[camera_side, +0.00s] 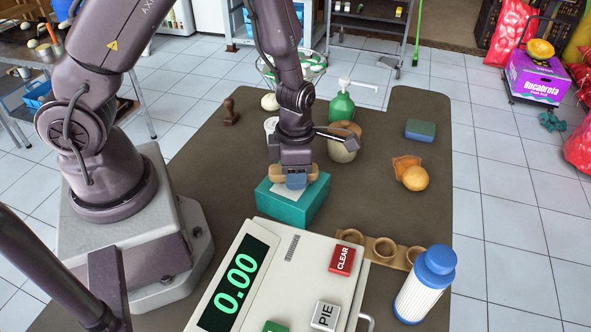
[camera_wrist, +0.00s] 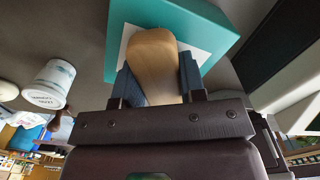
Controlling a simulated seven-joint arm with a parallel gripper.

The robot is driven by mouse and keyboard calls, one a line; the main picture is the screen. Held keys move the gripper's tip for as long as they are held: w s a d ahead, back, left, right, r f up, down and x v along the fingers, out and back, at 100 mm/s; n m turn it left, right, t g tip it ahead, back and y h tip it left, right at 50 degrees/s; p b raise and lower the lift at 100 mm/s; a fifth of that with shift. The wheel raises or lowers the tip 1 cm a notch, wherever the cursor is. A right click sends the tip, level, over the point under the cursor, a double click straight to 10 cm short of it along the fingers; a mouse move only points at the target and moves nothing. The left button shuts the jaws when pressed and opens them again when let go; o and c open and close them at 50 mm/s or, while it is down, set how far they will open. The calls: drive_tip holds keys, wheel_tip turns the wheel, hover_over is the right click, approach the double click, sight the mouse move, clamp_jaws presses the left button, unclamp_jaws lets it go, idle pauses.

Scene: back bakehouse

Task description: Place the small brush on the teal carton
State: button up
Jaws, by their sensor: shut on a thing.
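The teal carton (camera_side: 294,205) stands on the brown table in front of my arm, with a white label on its top. In the wrist view the carton (camera_wrist: 205,22) fills the upper middle. My gripper (camera_side: 295,180) is over the carton, pointing down, with its blue fingers closed on the small brush. The brush's tan wooden body (camera_side: 276,172) shows on both sides of the fingers in the side view. In the wrist view the brush (camera_wrist: 153,62) lies between the two fingers, over the label. I cannot tell whether the brush touches the carton top. The brush's underside is hidden.
A scale (camera_side: 285,275) with a green display stands close in front of the carton. Behind it are a jar (camera_side: 343,150) and a green pump bottle (camera_side: 342,107). A blue-capped white bottle (camera_side: 425,288) stands front right. A sponge (camera_side: 420,130) lies back right. The table right of the carton is fairly clear.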

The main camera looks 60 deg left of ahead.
drive_tip(key=o, duration=0.9)
drive_tip(key=shift+f, duration=0.1)
drive_tip(key=s+r+m+t, duration=0.2)
drive_tip(key=s+r+m, duration=0.1)
drive_tip(key=r+m, duration=0.6)
drive_tip(key=s+r+m+t, duration=0.1)
drive_tip(key=s+r+m, duration=0.3)
drive_tip(key=r+m, duration=0.6)
drive_tip(key=s+r+m+t, duration=0.2)
drive_tip(key=s+r+m, duration=0.1)
drive_tip(key=r+m, duration=0.6)
drive_tip(key=shift+s+a+r+m+t, duration=0.1)
drive_tip(key=shift+s+r+m+t, duration=0.1)
drive_tip(key=shift+m, duration=0.65)
drive_tip(key=shift+s+r+m+t, duration=0.1)
drive_tip(key=shift+r+m, duration=0.1)
drive_tip(key=shift+m, duration=0.65)
